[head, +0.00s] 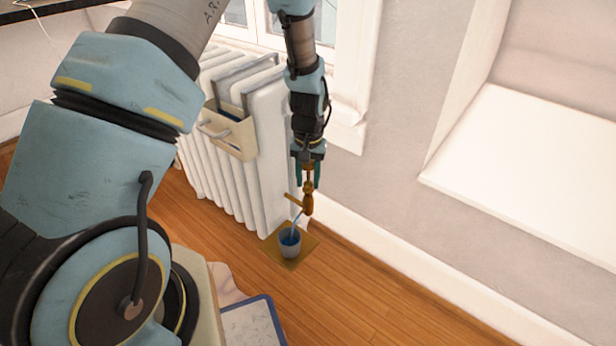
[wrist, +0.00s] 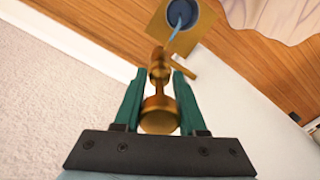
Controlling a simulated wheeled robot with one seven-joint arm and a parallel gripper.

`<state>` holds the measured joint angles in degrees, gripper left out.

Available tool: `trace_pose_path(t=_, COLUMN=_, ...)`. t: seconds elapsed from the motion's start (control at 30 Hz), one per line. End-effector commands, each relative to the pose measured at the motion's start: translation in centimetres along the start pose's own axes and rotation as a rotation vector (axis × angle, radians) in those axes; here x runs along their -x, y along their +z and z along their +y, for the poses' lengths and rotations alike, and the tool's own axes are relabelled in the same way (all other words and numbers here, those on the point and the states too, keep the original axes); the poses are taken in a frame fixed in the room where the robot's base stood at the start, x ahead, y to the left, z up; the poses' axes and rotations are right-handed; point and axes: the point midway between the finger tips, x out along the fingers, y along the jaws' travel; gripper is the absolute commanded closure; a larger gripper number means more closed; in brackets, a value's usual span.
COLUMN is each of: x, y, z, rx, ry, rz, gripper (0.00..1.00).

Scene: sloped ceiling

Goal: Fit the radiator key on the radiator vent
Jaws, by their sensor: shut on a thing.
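My gripper (head: 308,183) points down beside the near end of the white radiator (head: 268,150). Its green fingers are shut on the brass radiator key (head: 308,203). In the wrist view, the key (wrist: 159,116) lies between the fingers (wrist: 158,80), its round body near me and its narrower end beyond the fingertips. A short brass bar (head: 293,198), seemingly the radiator vent, sits beside the key's lower part; it also shows in the wrist view (wrist: 183,64). The two look very close or touching; I cannot tell whether they are fitted together.
A grey cup (head: 290,246) with blue inside stands on a tan square mat (head: 282,258) below the key. A thin blue streak, water or a rod, runs up from it. A beige holder (head: 232,132) hangs on the radiator. The wall and white baseboard (head: 400,258) are close right.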

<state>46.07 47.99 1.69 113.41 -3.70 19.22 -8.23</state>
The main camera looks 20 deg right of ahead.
Motion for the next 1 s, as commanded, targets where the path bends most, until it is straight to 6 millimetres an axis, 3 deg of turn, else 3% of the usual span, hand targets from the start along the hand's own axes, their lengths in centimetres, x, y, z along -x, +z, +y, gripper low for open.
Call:
trace_pose_path(t=0.43, x=-1.6, y=0.0, z=0.0, rx=0.000, ry=0.000, rz=0.000, gripper=1.00)
trace_pose_path(t=0.97, x=-1.9, y=0.0, z=0.0, rx=0.000, ry=0.000, rz=0.000, gripper=1.00)
trace_pose_path(t=1.0, x=-1.9, y=0.0, z=0.0, rx=0.000, ry=0.000, rz=0.000, gripper=0.55)
